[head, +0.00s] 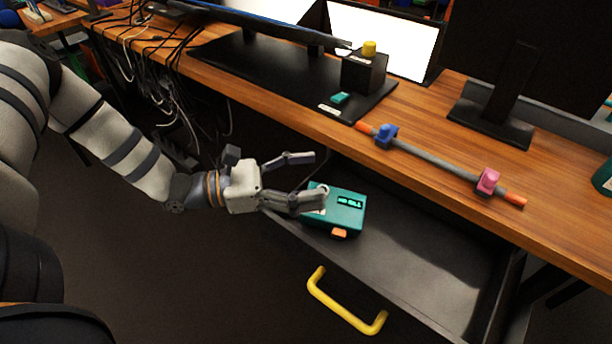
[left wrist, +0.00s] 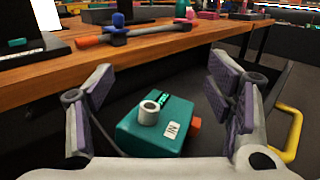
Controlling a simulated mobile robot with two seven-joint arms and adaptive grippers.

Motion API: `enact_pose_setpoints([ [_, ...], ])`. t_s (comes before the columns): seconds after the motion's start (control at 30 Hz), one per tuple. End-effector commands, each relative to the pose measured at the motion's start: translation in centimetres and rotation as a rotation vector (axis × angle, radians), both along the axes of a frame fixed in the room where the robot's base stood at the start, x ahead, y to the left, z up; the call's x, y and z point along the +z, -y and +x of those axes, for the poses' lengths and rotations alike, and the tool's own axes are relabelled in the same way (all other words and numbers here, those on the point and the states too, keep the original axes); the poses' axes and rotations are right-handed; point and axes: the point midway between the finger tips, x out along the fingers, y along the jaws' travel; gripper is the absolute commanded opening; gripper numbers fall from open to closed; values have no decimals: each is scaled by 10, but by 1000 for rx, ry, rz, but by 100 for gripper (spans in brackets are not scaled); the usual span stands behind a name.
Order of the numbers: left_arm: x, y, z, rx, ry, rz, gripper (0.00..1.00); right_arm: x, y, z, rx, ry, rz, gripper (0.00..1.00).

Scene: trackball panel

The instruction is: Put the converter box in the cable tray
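The converter box (head: 346,212) is a teal box with a small lit display, an orange tab and a pale round socket. In the head view it appears to rest at the left end of a dark pulled-out tray (head: 440,265) with a yellow handle (head: 345,303). I cannot tell whether this is the cable tray. My left gripper (head: 318,178) is open, its fingers pointing at the box. In the left wrist view the box (left wrist: 155,128) shows between and beyond the spread fingers; contact is not clear. My right gripper is out of view.
The wooden desk edge (head: 300,125) runs above and behind the tray. On the desk are a bar (head: 430,162) with blue and pink clamps, a black box with a yellow knob (head: 363,70) and monitors. Loose cables (head: 165,90) hang at the left. The tray's right part is clear.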

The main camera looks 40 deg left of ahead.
Motion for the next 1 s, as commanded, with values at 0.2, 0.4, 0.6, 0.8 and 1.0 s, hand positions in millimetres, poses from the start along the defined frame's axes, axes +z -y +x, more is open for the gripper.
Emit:
enact_pose_setpoints([
  [0.2, -17, 1, -8, -8, -42, 16, 76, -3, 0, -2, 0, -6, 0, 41],
  [0.4, 1, -7, -12, -3, -34, 17, 76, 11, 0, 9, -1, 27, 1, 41],
  [0.6, 5, -49, -51, 0, -24, 13, 76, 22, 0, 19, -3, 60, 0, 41],
  [0.8, 4, -78, -80, -2, -20, 12, 76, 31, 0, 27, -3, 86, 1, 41],
  [1.0, 3, -86, -88, -5, -23, 9, 76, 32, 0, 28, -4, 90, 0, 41],
])
